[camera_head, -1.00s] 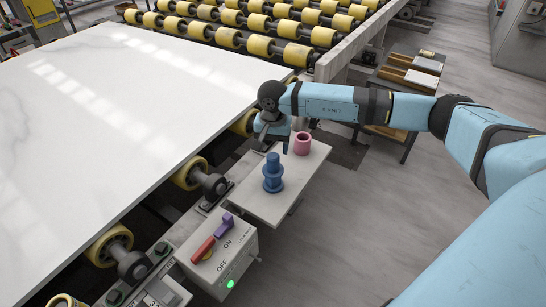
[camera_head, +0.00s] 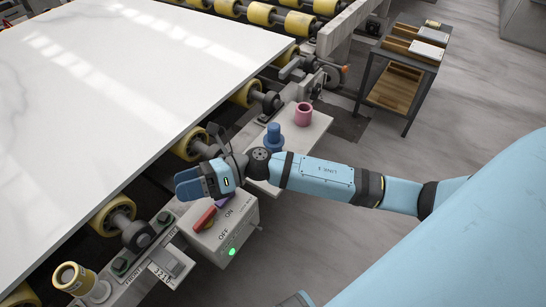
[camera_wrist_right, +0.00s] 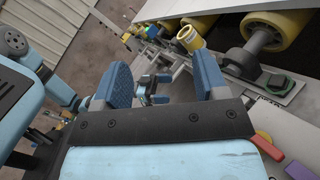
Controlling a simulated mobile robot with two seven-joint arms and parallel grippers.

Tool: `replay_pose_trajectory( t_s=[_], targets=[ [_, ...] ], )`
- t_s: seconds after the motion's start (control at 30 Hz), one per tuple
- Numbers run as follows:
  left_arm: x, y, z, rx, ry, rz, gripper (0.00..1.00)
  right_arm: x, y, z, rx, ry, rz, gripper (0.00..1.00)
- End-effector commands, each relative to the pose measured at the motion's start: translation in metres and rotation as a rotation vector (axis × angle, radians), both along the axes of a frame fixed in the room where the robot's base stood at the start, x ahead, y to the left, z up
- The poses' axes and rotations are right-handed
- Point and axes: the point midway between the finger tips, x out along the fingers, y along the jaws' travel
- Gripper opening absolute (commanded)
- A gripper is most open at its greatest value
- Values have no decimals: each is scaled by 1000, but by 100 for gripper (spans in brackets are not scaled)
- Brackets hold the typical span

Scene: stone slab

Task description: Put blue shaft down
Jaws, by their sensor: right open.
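The blue shaft (camera_head: 274,140) stands upright on the small grey side shelf (camera_head: 311,132), beside the pink cup-like part (camera_head: 303,114). Its lower part is partly hidden behind my right arm. My right gripper (camera_head: 193,182) is left of and nearer than the shaft, apart from it, above the switch box. In the right wrist view, the two blue fingers of the right gripper (camera_wrist_right: 158,65) are spread with nothing held between them.
The switch box (camera_head: 222,230) has red and purple levers and a lit green lamp. A yellow cylinder (camera_head: 75,278) stands at the lower left. The white slab (camera_head: 120,90) lies on rollers at left. A cart with trays (camera_head: 410,55) stands at upper right.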

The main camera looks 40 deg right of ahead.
Motion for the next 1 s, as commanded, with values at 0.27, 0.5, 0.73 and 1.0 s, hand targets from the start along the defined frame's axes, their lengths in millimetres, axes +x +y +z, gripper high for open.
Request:
replay_pose_trajectory(
  t_s=[0.27,0.5,0.73,1.0],
  targets=[
    [-1,3,-1,10,0,-7,90,-12,-44,-45,767,1086,-485,66],
    [0,2,0,8,0,-5,90,-83,-101,-150,1370,1910,-840,66],
    [0,1,0,2,-1,-1,90,-140,-117,-194,1652,2243,-999,66],
    [0,-1,1,-4,-1,2,90,-144,-118,-197,1673,2267,-1010,66]
  ],
)
